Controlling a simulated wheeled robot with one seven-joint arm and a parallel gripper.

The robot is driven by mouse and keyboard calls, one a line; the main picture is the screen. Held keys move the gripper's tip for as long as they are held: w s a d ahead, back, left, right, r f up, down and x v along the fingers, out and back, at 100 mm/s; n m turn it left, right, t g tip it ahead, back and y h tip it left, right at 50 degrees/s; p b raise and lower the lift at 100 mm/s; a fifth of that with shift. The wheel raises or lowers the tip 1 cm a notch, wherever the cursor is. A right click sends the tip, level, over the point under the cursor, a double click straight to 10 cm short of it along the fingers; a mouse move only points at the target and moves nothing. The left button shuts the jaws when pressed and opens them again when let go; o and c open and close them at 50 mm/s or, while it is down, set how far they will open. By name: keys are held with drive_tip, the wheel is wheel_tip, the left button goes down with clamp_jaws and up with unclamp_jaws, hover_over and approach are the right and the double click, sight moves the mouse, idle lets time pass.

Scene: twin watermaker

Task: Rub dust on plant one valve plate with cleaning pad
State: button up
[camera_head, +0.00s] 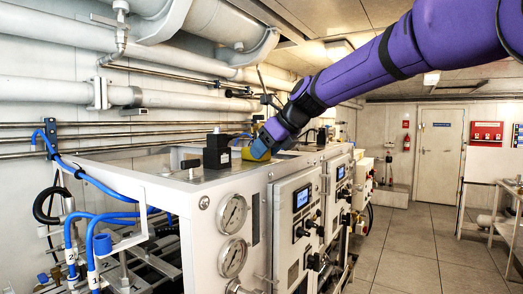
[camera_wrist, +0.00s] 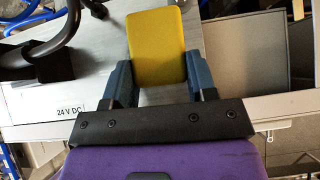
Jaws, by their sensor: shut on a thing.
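My gripper (camera_head: 265,143) is over the top of the white machine cabinet, past the black box. In the wrist view my gripper (camera_wrist: 157,72) has its two blue-grey fingers shut on the sides of the yellow cleaning pad (camera_wrist: 158,42). The pad also shows as a small yellow patch in the head view (camera_head: 249,154). A pale grey top plate (camera_wrist: 55,85) lies beneath it, marked "24 V DC". I cannot tell whether the pad touches this plate. I cannot pick out the valve plate for certain, and no dust is distinguishable.
The black box (camera_head: 217,152) stands on the cabinet top near my gripper. Black curved fittings (camera_wrist: 50,50) rise left of the pad in the wrist view. Gauges (camera_head: 232,213) and control panels (camera_head: 301,205) face the aisle.

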drive_tip(key=shift+w+d, duration=0.65)
drive_tip(key=shift+w, duration=0.15)
drive_tip(key=shift+s, duration=0.1)
drive_tip(key=shift+s+a, duration=1.15)
drive_tip(key=shift+s, duration=0.25)
drive_tip(key=shift+s+a+f, duration=0.1)
drive_tip(key=shift+s+a, duration=0.55)
drive_tip(key=shift+s, duration=0.2)
drive_tip(key=shift+s+a+f, duration=0.1)
drive_tip(key=shift+s+a, duration=0.5)
drive_tip(key=shift+s, duration=0.2)
drive_tip(key=shift+r, duration=0.1)
drive_tip(key=shift+r, duration=3.05)
